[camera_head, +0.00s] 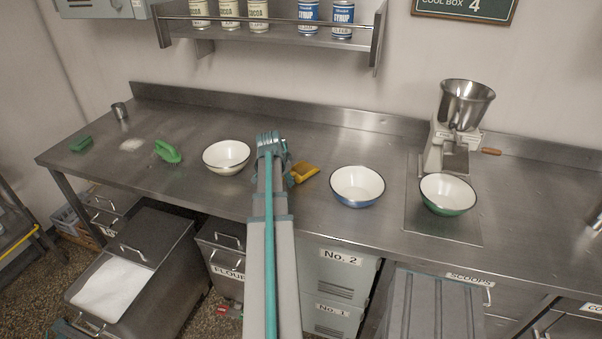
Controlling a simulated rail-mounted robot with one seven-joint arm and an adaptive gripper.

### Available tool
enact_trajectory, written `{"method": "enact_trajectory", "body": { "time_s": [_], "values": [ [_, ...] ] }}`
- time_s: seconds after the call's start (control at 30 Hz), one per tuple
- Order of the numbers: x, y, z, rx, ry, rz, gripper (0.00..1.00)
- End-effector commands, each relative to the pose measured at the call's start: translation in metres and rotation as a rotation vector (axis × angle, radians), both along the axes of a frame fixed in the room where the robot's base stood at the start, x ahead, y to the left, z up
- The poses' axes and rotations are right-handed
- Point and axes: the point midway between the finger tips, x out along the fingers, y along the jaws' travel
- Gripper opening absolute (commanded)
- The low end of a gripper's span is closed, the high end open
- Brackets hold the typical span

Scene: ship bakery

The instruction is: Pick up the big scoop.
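I cannot make out a big scoop anywhere in this view. A drawer front labelled "SCOOPS" (470,278) is under the right part of the steel counter and looks shut. A yellow-orange tool (304,173) lies on the counter just right of my arm's end; its shape is partly hidden and I cannot tell what it is. My gripper (271,143) is over the middle of the counter, seen from behind along my arm. Its fingers are too small and hidden to tell whether they are open.
On the counter (320,140) are a cream bowl (226,157), a blue bowl (357,186), a green bowl (447,194), a mill (459,125), a green brush (167,152), a green block (80,144) and a metal cup (120,111). An open bin (160,235) holds white powder. A shelf (270,22) hangs above.

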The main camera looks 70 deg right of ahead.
Motion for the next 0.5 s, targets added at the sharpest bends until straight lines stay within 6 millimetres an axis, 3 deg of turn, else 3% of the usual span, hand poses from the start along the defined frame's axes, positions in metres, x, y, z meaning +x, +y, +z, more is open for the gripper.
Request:
{"method": "enact_trajectory", "body": {
  "time_s": [0.03,0.27,0.5],
  "values": [
    [0.0001,0.0001,0.0001,0.000,0.000,0.000,0.41],
    [0.0001,0.0002,0.0001,0.000,0.000,0.000,0.03],
    [0.0001,0.0000,0.0005,-0.001,0.001,0.001,0.00]
  ]
}}
